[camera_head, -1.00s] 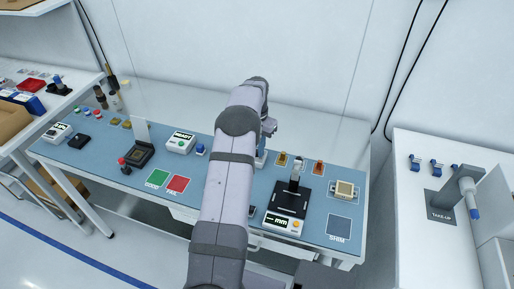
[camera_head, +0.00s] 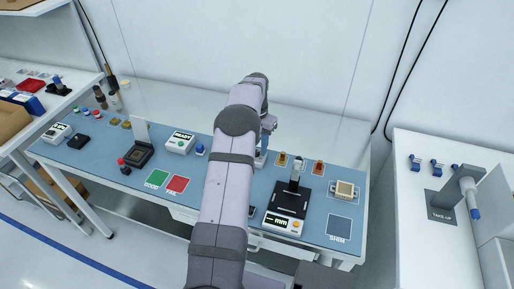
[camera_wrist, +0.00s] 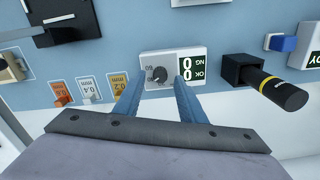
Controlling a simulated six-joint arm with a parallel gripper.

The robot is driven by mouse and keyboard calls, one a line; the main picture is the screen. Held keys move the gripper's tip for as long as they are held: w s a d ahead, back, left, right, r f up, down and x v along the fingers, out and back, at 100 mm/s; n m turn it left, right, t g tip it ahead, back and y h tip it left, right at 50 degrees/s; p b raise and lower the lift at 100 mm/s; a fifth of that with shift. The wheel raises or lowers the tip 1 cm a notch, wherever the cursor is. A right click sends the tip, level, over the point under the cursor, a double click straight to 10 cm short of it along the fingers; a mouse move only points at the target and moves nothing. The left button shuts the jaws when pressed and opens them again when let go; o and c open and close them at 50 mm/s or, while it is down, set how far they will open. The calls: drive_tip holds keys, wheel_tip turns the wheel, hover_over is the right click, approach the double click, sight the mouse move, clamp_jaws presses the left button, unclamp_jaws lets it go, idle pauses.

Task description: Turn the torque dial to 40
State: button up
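In the wrist view the torque dial (camera_wrist: 158,74) is a small dark grey round knob on a white box (camera_wrist: 183,54). Printed scale numbers stand upside down beside it, too small to read surely, and I cannot tell its exact setting. A dark panel on the box shows OK and NG with zeros. My gripper (camera_wrist: 158,84) has two blue fingers, open and apart, one on each side of the dial in the picture. Nothing is visible between them except the dial; contact cannot be told. In the head view my arm hides the dial, and my gripper (camera_head: 265,142) shows partly.
A black holder (camera_wrist: 237,70) with a black, yellow-banded tool stands right of the box in the wrist view. Several thickness cards (camera_wrist: 88,88) stand at its left. In the head view a black gauge stand (camera_head: 290,198) and a chip tray (camera_head: 344,190) are right of my arm.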

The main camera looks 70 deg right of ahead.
drive_tip(key=shift+r+b, duration=0.75)
drive_tip(key=shift+r, duration=2.4)
